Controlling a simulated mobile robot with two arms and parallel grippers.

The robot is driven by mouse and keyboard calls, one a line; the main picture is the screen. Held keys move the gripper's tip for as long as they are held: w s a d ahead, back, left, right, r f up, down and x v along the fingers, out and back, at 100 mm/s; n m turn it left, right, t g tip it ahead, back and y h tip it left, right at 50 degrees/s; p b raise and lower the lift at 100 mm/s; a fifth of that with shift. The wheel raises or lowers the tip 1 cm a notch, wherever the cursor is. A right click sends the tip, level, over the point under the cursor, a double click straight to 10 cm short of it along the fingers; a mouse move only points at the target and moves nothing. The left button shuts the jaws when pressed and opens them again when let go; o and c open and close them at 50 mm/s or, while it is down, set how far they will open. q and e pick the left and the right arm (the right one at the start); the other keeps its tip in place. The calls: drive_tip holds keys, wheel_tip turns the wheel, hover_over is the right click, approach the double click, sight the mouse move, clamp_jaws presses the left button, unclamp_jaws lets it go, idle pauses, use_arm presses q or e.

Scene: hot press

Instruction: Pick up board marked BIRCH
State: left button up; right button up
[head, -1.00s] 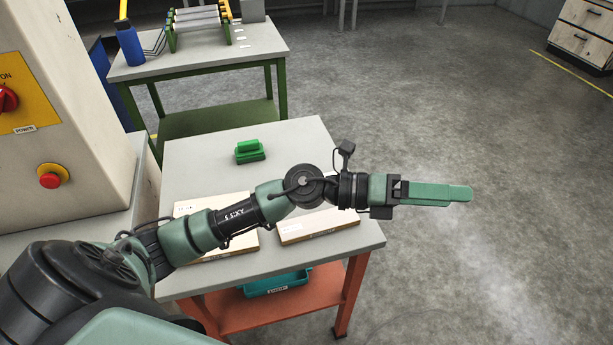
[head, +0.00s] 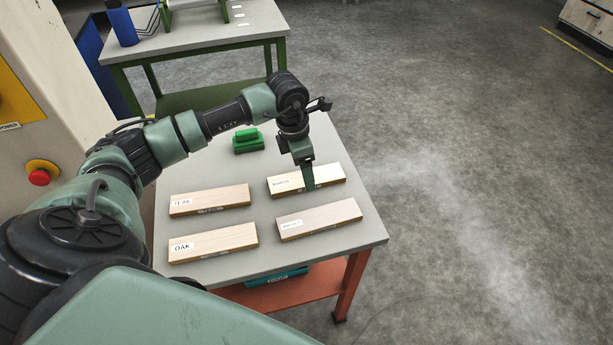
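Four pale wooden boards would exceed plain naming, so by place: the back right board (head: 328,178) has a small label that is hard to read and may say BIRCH. The back left board (head: 225,197) reads TEAK, the front left one (head: 225,239) reads OAK. The front right board (head: 330,217) has a blurred label, perhaps WALNUT. My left gripper (head: 308,177) points down at the back right board, its fingers over the middle of it. The fingers are seen edge-on, so their opening and any contact are unclear. My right gripper is out of view.
The boards lie on a grey table (head: 205,274). A green block-like object (head: 248,143) sits at its back. A teal bin (head: 275,276) is on the orange shelf below. A machine with a red button (head: 39,177) stands left. Another table (head: 200,48) with a blue bottle (head: 122,24) is behind.

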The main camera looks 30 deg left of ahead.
use_arm(q)
drive_tip(key=shift+w+d+f, duration=0.1)
drive_tip(key=shift+w+f, duration=0.05)
drive_tip(key=shift+f, duration=1.2)
drive_tip(key=c, duration=1.6)
drive_tip(key=shift+o, duration=0.2)
drive_tip(key=shift+r, duration=0.15)
